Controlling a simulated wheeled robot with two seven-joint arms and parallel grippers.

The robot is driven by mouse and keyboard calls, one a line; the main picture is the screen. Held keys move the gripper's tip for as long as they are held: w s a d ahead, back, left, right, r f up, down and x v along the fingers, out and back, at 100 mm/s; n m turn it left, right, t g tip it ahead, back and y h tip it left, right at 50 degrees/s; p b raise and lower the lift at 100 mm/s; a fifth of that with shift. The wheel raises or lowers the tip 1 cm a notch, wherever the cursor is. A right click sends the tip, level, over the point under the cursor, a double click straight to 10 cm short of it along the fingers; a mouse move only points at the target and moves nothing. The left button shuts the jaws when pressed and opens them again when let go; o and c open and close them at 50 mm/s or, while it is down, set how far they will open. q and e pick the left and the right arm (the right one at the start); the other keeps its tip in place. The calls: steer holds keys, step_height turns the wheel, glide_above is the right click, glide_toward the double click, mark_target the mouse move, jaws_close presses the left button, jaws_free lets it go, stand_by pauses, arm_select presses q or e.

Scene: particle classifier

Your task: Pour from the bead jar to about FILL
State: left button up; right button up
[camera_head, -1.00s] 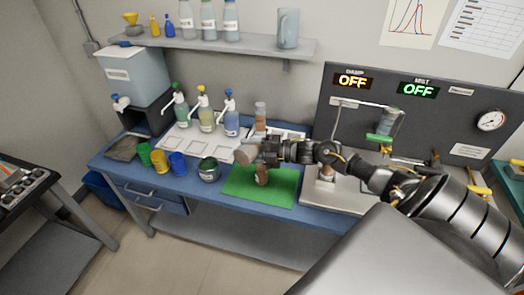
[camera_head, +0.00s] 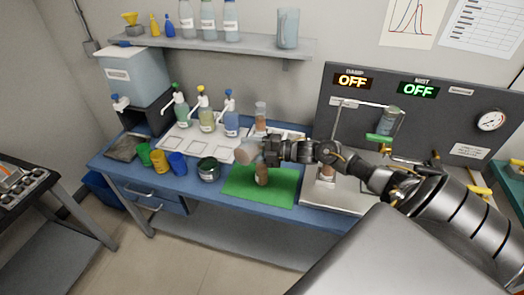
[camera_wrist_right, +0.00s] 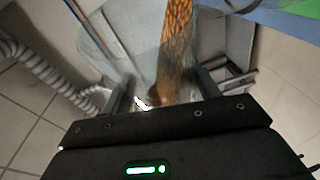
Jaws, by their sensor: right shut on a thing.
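My right gripper (camera_head: 266,151) is over the green mat (camera_head: 234,184), shut on a clear bead jar (camera_head: 247,151). The jar is tilted far over on its side, its brownish end to the left. In the right wrist view the jar (camera_wrist_right: 105,30) is see-through, with orange-brown beads (camera_wrist_right: 178,35) in a band along it; the fingers (camera_wrist_right: 158,95) sit on either side. Below the gripper a small clear container with brown contents (camera_head: 262,175) stands on the mat. Its upper part is partly hidden, and I cannot read a FILL mark. My left gripper is not in view.
Pump bottles (camera_head: 206,118) and a clear cylinder (camera_head: 260,112) stand behind. A grey panel with gauges (camera_head: 440,110) is at the right.

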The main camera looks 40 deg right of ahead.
steer(key=shift+w+d+r+m, duration=0.1)
steer(key=shift+d+r+m, duration=0.15)
steer(key=shift+r+m, duration=0.2)
stand_by(2.0)
steer(key=f+n, duration=0.1)
steer(key=a+f+n+h, duration=0.1)
steer(key=n, duration=0.1)
steer(key=shift+s+a+f+n+g, duration=0.2)
steer(key=shift+f+n+g, duration=0.1)
steer(key=shift+f, duration=0.1)
steer(key=shift+s+a+f+n+h+p, duration=0.1)
steer(key=shift+a+f+n+h+p, duration=0.25)
steer(key=shift+f+n+h, duration=0.1)
step_height(320, 180, down, 9)
steer(key=a+n+t+h+b, duration=0.1)
steer(key=n+h+b, duration=0.6)
steer(key=b, duration=1.3)
steer(key=a+n, duration=0.1)
steer(key=n, duration=0.1)
steer(key=shift+s+a+n, duration=0.2)
steer(key=shift+s+n, duration=0.05)
steer(key=shift+n, duration=0.15)
steer(key=shift+r, duration=0.1)
